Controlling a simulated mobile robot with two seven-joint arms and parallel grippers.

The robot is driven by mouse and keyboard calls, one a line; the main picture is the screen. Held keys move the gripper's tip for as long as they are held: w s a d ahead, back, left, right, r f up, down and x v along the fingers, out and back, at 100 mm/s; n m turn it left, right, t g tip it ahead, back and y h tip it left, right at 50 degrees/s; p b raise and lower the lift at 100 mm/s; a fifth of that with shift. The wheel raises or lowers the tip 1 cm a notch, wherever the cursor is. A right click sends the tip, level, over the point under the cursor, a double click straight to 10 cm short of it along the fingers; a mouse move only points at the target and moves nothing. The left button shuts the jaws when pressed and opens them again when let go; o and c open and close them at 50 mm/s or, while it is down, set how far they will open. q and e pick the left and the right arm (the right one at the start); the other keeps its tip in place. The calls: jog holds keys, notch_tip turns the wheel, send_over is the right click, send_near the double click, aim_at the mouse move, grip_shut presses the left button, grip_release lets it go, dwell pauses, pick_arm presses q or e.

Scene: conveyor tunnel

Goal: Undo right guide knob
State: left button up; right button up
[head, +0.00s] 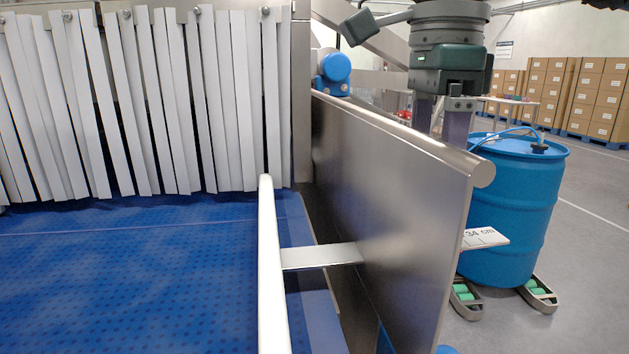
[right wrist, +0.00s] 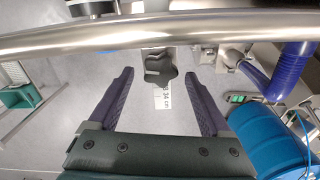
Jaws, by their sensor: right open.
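The right guide knob (right wrist: 161,68) is dark grey and lobed. In the right wrist view it shows beyond a white scale plate (right wrist: 162,97) marked 34 cm, which also sticks out past the side wall in the head view (head: 486,238). In the head view the steel side wall (head: 390,190) hides the knob. My right gripper (head: 441,128) points down on the outer side of this wall. In the right wrist view its open purple fingers (right wrist: 160,76) appear either side of the knob, with nothing between them held. My left gripper is not in view.
A white guide rail (head: 268,260) on a steel bracket (head: 320,256) runs along the blue belt (head: 130,270). White strip curtains (head: 150,100) hang at the tunnel mouth. A blue drum (head: 515,205) stands right of the wall. A round top rail (right wrist: 160,33) crosses the wrist view.

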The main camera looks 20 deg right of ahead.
notch_tip(320, 180, up, 8)
jog(key=shift+r, duration=0.2)
